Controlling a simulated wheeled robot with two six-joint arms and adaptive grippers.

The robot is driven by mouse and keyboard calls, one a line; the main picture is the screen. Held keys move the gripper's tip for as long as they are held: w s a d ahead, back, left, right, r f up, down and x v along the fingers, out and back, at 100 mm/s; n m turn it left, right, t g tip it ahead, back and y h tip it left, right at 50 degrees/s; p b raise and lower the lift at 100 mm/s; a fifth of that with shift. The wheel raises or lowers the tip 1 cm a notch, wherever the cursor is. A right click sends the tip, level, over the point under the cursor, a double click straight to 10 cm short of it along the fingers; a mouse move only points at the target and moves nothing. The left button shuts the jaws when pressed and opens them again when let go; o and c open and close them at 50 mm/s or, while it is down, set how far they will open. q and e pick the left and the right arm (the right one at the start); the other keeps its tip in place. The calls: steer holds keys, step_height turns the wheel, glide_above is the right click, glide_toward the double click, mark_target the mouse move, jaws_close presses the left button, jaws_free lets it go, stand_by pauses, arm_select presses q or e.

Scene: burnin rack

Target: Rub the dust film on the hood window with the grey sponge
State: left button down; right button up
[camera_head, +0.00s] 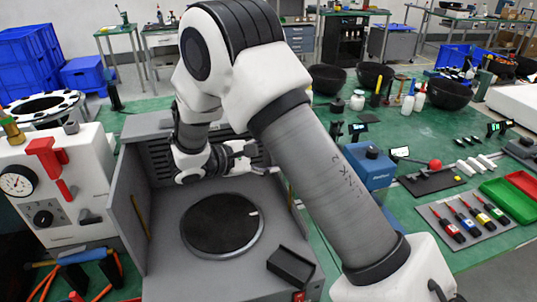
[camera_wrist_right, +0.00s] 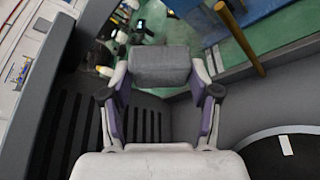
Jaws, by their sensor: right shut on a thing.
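My right gripper (camera_head: 243,157) reaches into the grey open-fronted hood (camera_head: 125,200), near its slatted back wall. In the right wrist view my right gripper (camera_wrist_right: 160,75) is shut on the grey sponge (camera_wrist_right: 160,64), which sits between its two fingertips. The sponge is not clear in the head view. A dark round panel (camera_head: 222,224) with a grey rim lies in the hood, in front of and below the gripper. It also shows in the right wrist view (camera_wrist_right: 270,160). It bears a small pale mark; I cannot make out a dust film. My left gripper is not in view.
A small black open box (camera_head: 291,266) sits at the hood's front right. A white gauge unit (camera_head: 60,190) with a red lever stands left of the hood. A blue box (camera_head: 370,167) stands to its right. My right arm covers much of the middle.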

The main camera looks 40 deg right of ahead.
steer(key=s+a, duration=0.3)
steer(key=s, duration=0.3)
steer(key=shift+s+a, duration=0.3)
steer(key=w+a, duration=0.1)
steer(key=w+a+p, duration=0.1)
steer(key=a, duration=0.1)
steer(key=w+a+p, duration=0.1)
steer(key=a, duration=0.1)
stand_by(0.5)
